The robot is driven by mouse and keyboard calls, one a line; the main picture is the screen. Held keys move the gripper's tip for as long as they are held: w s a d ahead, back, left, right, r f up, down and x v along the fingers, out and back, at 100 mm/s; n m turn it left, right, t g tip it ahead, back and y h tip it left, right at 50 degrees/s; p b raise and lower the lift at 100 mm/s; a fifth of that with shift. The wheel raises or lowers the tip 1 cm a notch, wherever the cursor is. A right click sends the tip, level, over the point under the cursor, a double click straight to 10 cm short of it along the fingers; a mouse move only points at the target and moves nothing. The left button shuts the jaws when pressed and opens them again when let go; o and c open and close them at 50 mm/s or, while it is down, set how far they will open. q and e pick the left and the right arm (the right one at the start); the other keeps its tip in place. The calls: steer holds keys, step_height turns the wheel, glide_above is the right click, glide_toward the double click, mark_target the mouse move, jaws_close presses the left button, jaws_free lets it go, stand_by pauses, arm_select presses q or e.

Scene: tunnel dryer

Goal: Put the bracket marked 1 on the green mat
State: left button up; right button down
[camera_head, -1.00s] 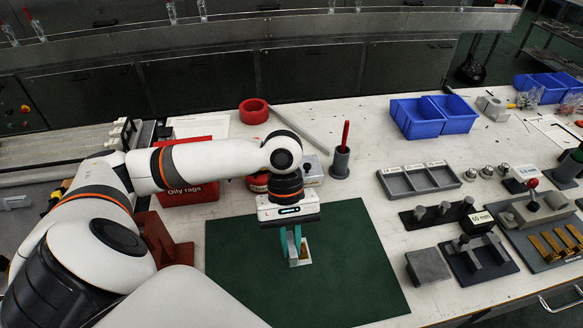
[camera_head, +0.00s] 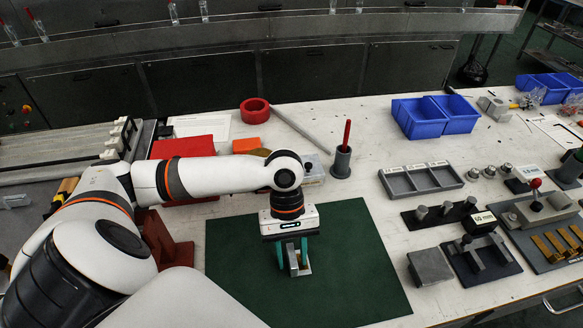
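The green mat (camera_head: 340,275) lies flat at the front middle of the bench. My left gripper (camera_head: 293,262) points straight down over the mat's middle. Its two teal fingers stand apart. A small grey metal bracket (camera_head: 297,267) is between and just behind them, low at the mat; a narrow gap shows beside the left finger. The fingers partly hide the bracket, and I cannot read any mark on it. My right gripper is not in view.
To the right are a grey three-part tray (camera_head: 421,180), a grey block (camera_head: 429,267) and dark fixtures. Blue bins (camera_head: 433,116), a red roll (camera_head: 254,111) and a cup with a red marker (camera_head: 341,161) stand behind. The mat's right part is free.

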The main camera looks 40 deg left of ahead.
arm_select(q)
steer(key=shift+r, duration=0.15)
steer(key=p+v, duration=0.2)
steer(key=v, duration=1)
